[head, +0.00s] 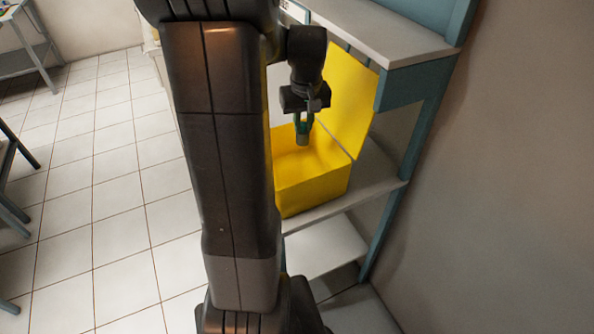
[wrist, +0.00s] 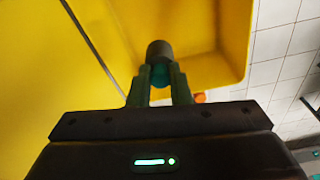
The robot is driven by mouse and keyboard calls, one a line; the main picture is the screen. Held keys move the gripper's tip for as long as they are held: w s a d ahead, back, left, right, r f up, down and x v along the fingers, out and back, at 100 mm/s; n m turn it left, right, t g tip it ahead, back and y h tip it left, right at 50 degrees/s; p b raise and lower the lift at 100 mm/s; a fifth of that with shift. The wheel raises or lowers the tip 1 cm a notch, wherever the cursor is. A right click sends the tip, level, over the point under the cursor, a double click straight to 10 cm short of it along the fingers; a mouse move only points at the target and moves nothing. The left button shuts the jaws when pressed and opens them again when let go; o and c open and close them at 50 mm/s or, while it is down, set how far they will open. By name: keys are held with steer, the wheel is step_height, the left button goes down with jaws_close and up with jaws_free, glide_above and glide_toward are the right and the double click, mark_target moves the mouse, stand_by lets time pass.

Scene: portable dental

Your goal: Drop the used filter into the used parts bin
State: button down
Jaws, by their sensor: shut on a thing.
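The used filter (head: 302,139) is a small grey-green cylinder held below my gripper (head: 304,122) in the head view. In the wrist view the filter (wrist: 159,52) shows a dark end and a teal band between the two fingers of my gripper (wrist: 160,80), which is shut on it. The used parts bin (head: 312,190) is a yellow box with its lid (head: 349,95) standing open. The filter hangs over the bin's opening, apart from its floor. In the wrist view the bin's yellow wall (wrist: 236,45) lies beyond the filter. My arm hides the bin's left part.
The bin stands on a shelf (head: 376,176) of a blue-framed rack (head: 420,135), under an upper shelf (head: 385,35). A wall is on the right. Tiled floor (head: 110,200) lies open on the left. A small orange thing (wrist: 200,98) shows near the fingers.

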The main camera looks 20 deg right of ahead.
steer(key=shift+f+b, duration=0.35)
steer(key=shift+f, duration=0.55)
steer(key=c, duration=1.3)
jaws_free()
steer(key=shift+o, duration=0.2)
step_height(320, 180, up, 14)
steer(key=s, duration=0.1)
steer(key=shift+s, duration=0.3)
steer(key=shift+f, duration=0.1)
